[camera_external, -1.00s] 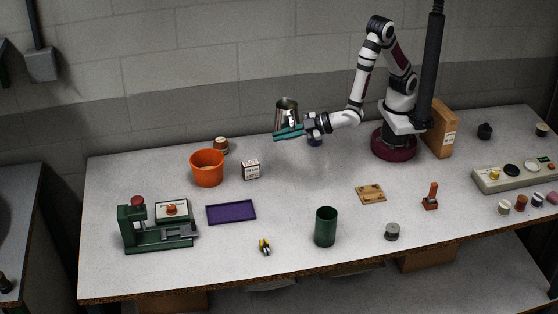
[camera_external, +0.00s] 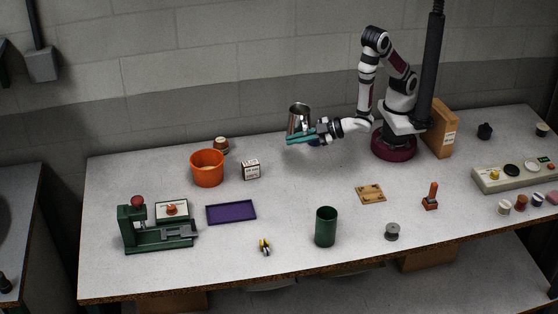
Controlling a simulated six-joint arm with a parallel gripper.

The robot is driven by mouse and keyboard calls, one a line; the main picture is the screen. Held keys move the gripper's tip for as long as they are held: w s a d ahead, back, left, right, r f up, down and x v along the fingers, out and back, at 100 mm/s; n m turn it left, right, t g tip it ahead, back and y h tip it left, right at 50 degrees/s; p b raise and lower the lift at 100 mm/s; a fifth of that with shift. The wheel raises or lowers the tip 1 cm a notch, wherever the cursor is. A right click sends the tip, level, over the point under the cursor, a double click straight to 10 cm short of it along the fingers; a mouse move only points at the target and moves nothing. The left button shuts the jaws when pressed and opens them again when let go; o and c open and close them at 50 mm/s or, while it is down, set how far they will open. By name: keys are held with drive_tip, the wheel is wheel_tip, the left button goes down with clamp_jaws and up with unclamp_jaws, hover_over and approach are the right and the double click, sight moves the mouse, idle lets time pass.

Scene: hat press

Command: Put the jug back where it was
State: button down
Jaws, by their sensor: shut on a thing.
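The jug (camera_external: 299,117) is a shiny metal vessel near the back edge of the table, left of my arm's base. My gripper (camera_external: 303,137) has teal fingers and is shut on the jug, reaching to it from the right. The jug looks about upright. The fingers hide its lower part, and I cannot tell how far its bottom is above the table.
An orange bucket (camera_external: 207,169), a small brown pot (camera_external: 221,145) and a small box (camera_external: 250,169) stand to the left. A purple tray (camera_external: 231,212), a green press (camera_external: 140,228) and a green cup (camera_external: 325,227) are nearer the front.

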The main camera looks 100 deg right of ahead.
drive_tip(key=a+f, duration=0.2)
drive_tip(key=a, duration=0.1)
drive_tip(key=a+f, duration=0.2)
drive_tip(key=a, duration=0.2)
drive_tip(key=w+a+f, duration=0.1)
drive_tip(key=a+f, duration=0.1)
drive_tip(key=a, duration=0.2)
drive_tip(key=shift+f, duration=0.35)
drive_tip(key=shift+w+a+f, duration=0.1)
drive_tip(key=shift+a+f, duration=0.15)
drive_tip(key=shift+f, duration=1.9)
drive_tip(key=shift+f, duration=0.15)
drive_tip(key=c, duration=1)
unclamp_jaws()
drive_tip(key=shift+c, duration=0.2)
